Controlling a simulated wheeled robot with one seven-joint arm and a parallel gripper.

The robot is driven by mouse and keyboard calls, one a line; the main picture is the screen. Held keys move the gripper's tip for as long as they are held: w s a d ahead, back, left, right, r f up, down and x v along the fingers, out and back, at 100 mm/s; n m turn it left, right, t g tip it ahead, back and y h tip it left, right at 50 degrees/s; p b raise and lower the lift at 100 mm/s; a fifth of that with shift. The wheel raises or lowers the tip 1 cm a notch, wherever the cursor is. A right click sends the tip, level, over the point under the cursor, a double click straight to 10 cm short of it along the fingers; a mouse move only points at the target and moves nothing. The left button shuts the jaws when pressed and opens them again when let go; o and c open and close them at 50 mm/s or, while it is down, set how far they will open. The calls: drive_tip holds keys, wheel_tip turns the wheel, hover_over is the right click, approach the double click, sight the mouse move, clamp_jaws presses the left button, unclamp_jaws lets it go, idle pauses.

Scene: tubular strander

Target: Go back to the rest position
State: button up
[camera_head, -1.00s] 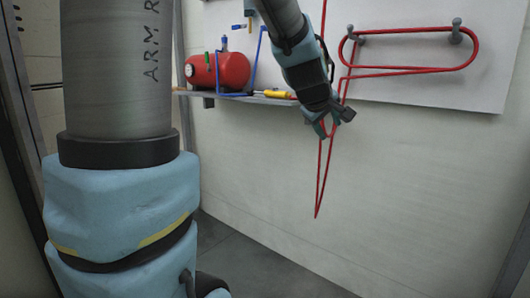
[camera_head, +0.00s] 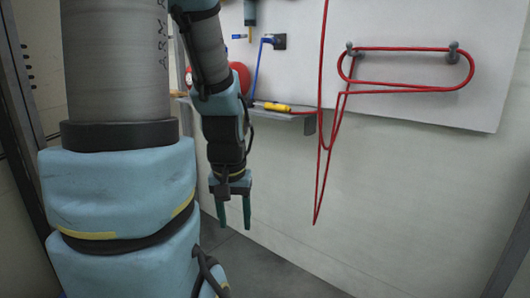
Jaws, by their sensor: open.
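My gripper (camera_head: 234,222) hangs pointing down in the middle left of the view, in front of the pale wall and over the dark floor. Its two dark green fingers are apart with nothing between them. It is clear of the red hose (camera_head: 408,87), which loops over two wall hooks at the upper right and hangs down in a narrow strand to the right of my gripper.
A grey shelf (camera_head: 297,122) on the wall holds a red tank (camera_head: 239,76), mostly hidden behind my arm, and a yellow-handled tool (camera_head: 276,106). A blue cable (camera_head: 257,68) runs from a dark socket. The lower right wall area is clear.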

wheel_tip(320, 180, up, 24)
drive_tip(key=p, duration=2.2)
